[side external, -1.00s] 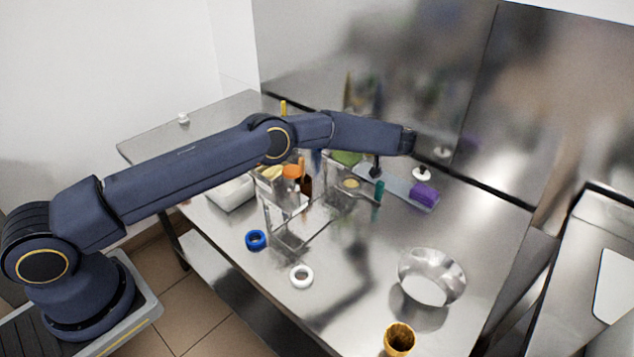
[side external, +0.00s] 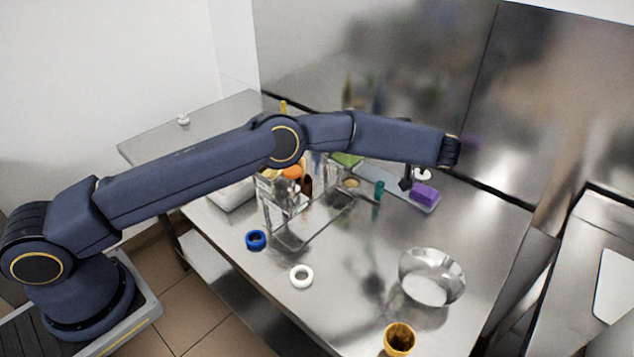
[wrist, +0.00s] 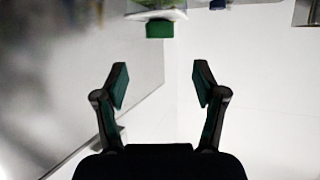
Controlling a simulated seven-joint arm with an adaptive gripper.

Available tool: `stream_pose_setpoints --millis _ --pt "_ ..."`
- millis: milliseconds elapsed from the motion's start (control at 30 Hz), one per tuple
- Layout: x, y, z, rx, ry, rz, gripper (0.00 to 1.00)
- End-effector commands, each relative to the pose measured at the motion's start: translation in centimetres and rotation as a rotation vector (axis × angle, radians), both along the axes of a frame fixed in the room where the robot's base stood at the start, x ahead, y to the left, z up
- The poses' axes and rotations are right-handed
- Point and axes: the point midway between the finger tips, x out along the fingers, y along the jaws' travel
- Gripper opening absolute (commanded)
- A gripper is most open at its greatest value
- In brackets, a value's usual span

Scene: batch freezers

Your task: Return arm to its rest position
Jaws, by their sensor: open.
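My gripper (wrist: 161,84) is open in the wrist view, its two fingers wide apart with nothing between them. In the side view its dark fingers (side external: 406,182) hang below the end of my arm, over the back right of the table near the purple block. The arm reaches out across the table, raised above the objects, with the elbow up. Most of the gripper is hidden behind the last arm link in the side view.
The steel table (side external: 330,310) holds a clear rack (side external: 285,240), a blue ring (side external: 256,240), a white ring (side external: 301,276), a metal bowl (side external: 432,278), an amber cup (side external: 399,340) and a purple block (side external: 424,193) on a tray. A steel wall stands behind.

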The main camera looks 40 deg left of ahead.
Motion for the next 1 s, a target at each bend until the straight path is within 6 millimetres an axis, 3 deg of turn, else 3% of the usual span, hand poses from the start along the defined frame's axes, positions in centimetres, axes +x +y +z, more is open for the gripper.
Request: stream_pose_setpoints --millis 433,533,567,667,867,1000 --pt "-0.2 -0.2 0.5 0.0 -0.003 0.007 0.7" --pt "0.3 0.6 3.2 -0.015 -0.044 0.021 0.7" --pt "0.5 0.9 4.5 -0.02 -0.066 0.027 0.7" --pt "0.7 2.7 11.1 -0.03 -0.156 0.048 0.7" --pt "-0.5 7.1 27.4 0.071 -0.385 -0.026 0.7" --pt "-2.6 9.2 38.9 0.176 -0.582 -0.176 0.7"
